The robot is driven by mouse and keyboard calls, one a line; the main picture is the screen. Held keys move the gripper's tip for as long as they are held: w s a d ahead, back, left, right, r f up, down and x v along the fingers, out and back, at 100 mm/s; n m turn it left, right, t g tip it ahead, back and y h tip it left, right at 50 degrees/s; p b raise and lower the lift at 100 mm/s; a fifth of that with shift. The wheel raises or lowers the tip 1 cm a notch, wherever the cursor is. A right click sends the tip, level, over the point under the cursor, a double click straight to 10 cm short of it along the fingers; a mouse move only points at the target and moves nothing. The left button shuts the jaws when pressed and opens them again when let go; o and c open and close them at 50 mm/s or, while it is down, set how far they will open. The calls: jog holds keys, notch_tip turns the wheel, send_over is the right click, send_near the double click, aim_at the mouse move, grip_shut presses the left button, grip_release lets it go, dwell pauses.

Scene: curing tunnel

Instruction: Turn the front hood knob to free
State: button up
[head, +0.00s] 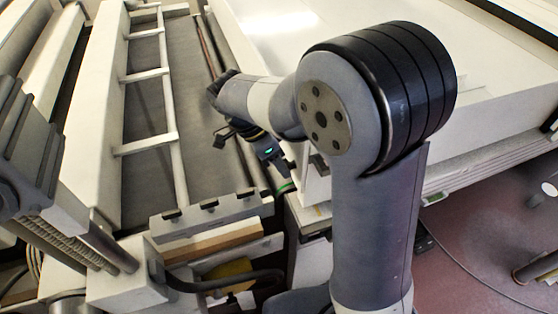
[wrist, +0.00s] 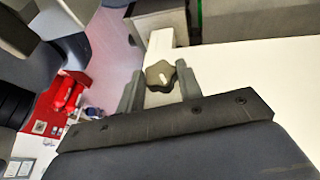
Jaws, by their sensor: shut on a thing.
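A white bracket (wrist: 161,42) extends behind the knob. In the head view my gripper (head: 284,186) reaches down beside the front corner of the white hood (head: 345,75). The knob cannot be made out there. No label for the knob's positions is readable.
A conveyor bed (head: 145,85) with white rails and crossbars runs along the left. A grey toothed block (head: 210,212) lies across its near end. Small red objects (wrist: 68,95) show on the floor in the wrist view.

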jog(key=shift+w+n+g+h+p, duration=0.15)
jog(key=shift+g+h+p, duration=0.1)
jog(key=shift+g+p, duration=0.55)
jog(key=shift+w+n+g+h+p, duration=0.15)
jog(key=shift+g+h+p, duration=0.1)
jog(key=shift+g+p, duration=0.5)
jog(key=o, duration=1)
jog(key=b+v, duration=0.1)
jog(key=v, duration=0.9)
jog(key=shift+a+r+b, duration=0.25)
jog(key=shift+r+b, duration=0.05)
jog(key=shift+b, duration=0.05)
